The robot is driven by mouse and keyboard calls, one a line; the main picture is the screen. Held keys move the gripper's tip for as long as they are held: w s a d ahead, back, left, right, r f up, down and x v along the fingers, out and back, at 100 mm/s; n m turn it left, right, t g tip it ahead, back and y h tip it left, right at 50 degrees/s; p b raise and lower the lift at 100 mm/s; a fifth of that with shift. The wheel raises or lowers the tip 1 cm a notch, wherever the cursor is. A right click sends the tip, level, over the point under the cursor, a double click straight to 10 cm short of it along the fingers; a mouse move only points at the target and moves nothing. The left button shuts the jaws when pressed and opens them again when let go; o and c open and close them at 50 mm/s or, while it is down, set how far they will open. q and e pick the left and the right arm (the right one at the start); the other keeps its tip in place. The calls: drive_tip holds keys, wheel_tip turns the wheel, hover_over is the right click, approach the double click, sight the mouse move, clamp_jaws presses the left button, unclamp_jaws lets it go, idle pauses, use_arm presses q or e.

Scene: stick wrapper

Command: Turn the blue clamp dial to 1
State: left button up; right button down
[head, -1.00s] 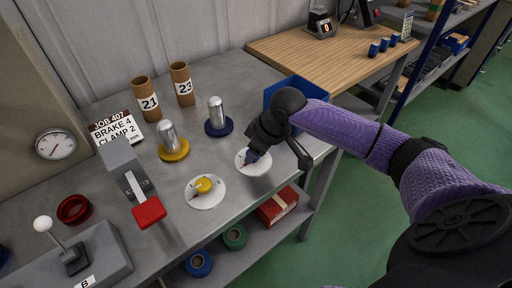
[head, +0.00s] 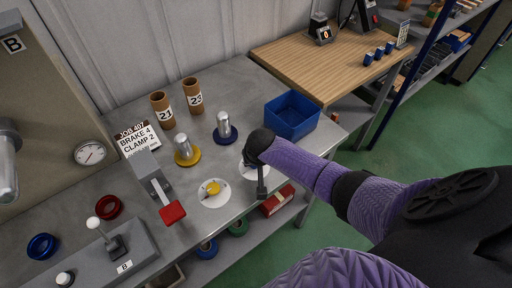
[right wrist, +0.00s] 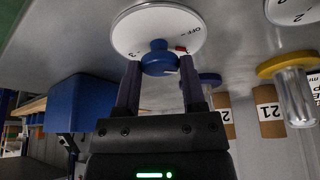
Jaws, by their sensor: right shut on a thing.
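The blue clamp dial (right wrist: 158,48) shows in the right wrist view on its white round face (right wrist: 135,28). The face carries OFF and numbers, and a small red mark (right wrist: 181,49) is beside the knob. My right gripper (right wrist: 160,65) is shut on the blue knob, with one finger on each side. In the head view part of the white face (head: 247,174) shows at the bench's front edge, but my wrist hides the knob. The job card (head: 136,138) reads BRAKE 4, CLAMP 2. My left gripper is not in view.
A yellow dial (head: 213,187) is left of the clamp dial. A red-handled lever (head: 172,212) stands further left. Silver posts on a blue base (head: 226,138) and a yellow base (head: 188,159) are behind. A blue bin (head: 292,122) is behind right.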

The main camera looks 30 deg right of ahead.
drive_tip(key=shift+a+m+h+p, duration=0.1)
drive_tip(key=shift+m+h+p, duration=0.2)
drive_tip(key=shift+m+p, duration=0.5)
drive_tip(key=shift+m+g, duration=0.3)
drive_tip(key=shift+m, duration=0.2)
drive_tip(key=shift+w, duration=0.1)
drive_tip(key=shift+c, duration=0.9)
unclamp_jaws()
